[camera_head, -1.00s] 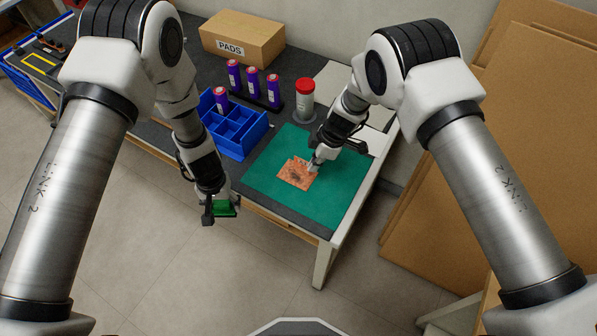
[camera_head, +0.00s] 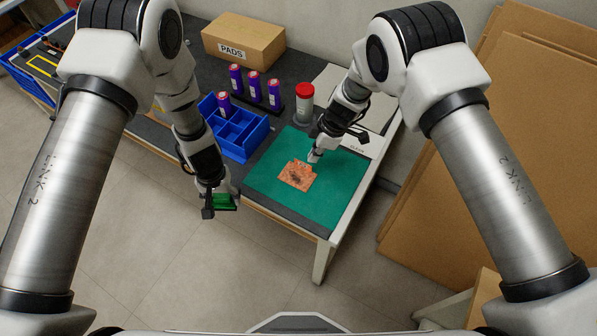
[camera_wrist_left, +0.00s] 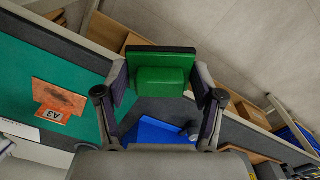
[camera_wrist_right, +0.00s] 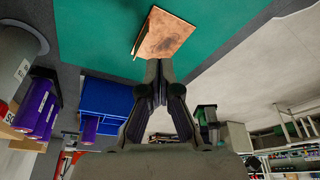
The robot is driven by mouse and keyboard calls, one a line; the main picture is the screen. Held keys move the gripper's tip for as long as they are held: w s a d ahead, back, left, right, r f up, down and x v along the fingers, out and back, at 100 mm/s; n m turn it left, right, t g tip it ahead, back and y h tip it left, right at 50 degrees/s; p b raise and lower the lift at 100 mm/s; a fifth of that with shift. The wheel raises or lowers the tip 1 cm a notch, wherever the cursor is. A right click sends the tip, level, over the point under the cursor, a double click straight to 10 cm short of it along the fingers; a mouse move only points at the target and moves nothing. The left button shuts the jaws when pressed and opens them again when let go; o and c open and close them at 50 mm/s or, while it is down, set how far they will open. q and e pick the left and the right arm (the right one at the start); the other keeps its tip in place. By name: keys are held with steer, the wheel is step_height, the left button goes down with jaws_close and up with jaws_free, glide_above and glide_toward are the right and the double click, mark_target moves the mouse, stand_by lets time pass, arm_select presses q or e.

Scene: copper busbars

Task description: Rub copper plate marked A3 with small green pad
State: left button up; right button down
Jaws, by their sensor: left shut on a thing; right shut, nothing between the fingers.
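The copper plate (camera_head: 297,175) lies flat on the green mat (camera_head: 340,186), with a dark smudge on its face. In the left wrist view the plate (camera_wrist_left: 59,97) shows a label reading A3 on its tab. My left gripper (camera_head: 223,206) is shut on the small green pad (camera_wrist_left: 160,75), which has a dark face, and holds it off the front left of the mat, apart from the plate. My right gripper (camera_head: 314,157) is shut and empty close to the plate's upper right corner; in the right wrist view its tips (camera_wrist_right: 160,66) look just short of the plate (camera_wrist_right: 163,36).
A blue divided bin (camera_head: 236,133) stands left of the mat, with purple bottles (camera_head: 255,86) and a red-capped container (camera_head: 304,103) behind. A cardboard box marked PADS (camera_head: 243,40) is at the back. Brown boards (camera_head: 500,150) lean at right.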

steer(key=shift+r, duration=0.1)
steer(key=v, duration=1.1)
steer(key=shift+r, duration=0.4)
arm_select(q)
steer(key=shift+w, duration=0.1)
arm_select(e)
steer(key=shift+d+f, duration=0.15)
